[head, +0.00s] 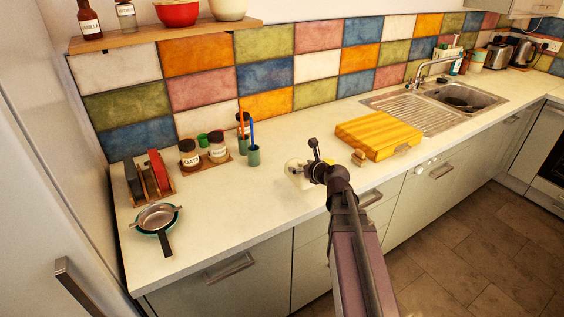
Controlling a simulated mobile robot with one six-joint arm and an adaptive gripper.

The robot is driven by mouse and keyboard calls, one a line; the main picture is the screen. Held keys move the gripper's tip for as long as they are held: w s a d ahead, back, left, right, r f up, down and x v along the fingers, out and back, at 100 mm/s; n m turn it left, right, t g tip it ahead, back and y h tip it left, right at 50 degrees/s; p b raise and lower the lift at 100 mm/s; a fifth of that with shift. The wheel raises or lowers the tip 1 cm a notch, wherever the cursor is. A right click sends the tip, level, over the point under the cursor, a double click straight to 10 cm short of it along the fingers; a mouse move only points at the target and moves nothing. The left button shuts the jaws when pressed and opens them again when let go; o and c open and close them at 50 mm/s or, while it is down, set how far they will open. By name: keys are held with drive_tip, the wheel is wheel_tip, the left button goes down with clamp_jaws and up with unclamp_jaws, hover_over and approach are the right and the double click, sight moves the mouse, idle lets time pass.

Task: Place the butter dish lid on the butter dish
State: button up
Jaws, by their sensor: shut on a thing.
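My gripper (308,168) is over the middle of the counter, mostly hidden behind my own wrist. It is shut on a cream-coloured piece (295,167), which looks like the butter dish lid; only its left and lower edges show beside the gripper. The butter dish cannot be told apart from this cream piece, and the gap between them and the contact with the counter are hidden.
A yellow wooden bread box (378,135) stands right of my gripper, with a small wooden piece (360,157) in front. Cups with brushes (253,155) and labelled jars (190,155) stand behind left. A pan and strainer (157,218) lie far left. The counter (235,205) between is clear.

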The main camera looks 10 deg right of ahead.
drive_tip(key=w+a, duration=0.1)
drive_tip(key=w, duration=0.3)
drive_tip(key=w+a, duration=0.1)
drive_tip(key=w, duration=0.3)
drive_tip(key=w+a+f+b, duration=0.1)
drive_tip(key=w, duration=0.3)
drive_tip(key=shift+w+a+f, duration=0.1)
drive_tip(key=shift+w, duration=0.1)
drive_tip(key=shift+w+a, duration=0.1)
drive_tip(key=shift+w, duration=0.4)
drive_tip(key=shift+w+f+b, duration=0.2)
drive_tip(key=shift+f+b, duration=0.1)
drive_tip(key=shift+b, duration=0.05)
drive_tip(key=shift+s+f+b, duration=0.1)
drive_tip(key=shift+f+b, duration=1.4)
drive_tip(key=shift+b, duration=0.05)
drive_tip(key=shift+f, duration=0.15)
drive_tip(key=o, duration=1)
drive_tip(key=shift+c, duration=0.2)
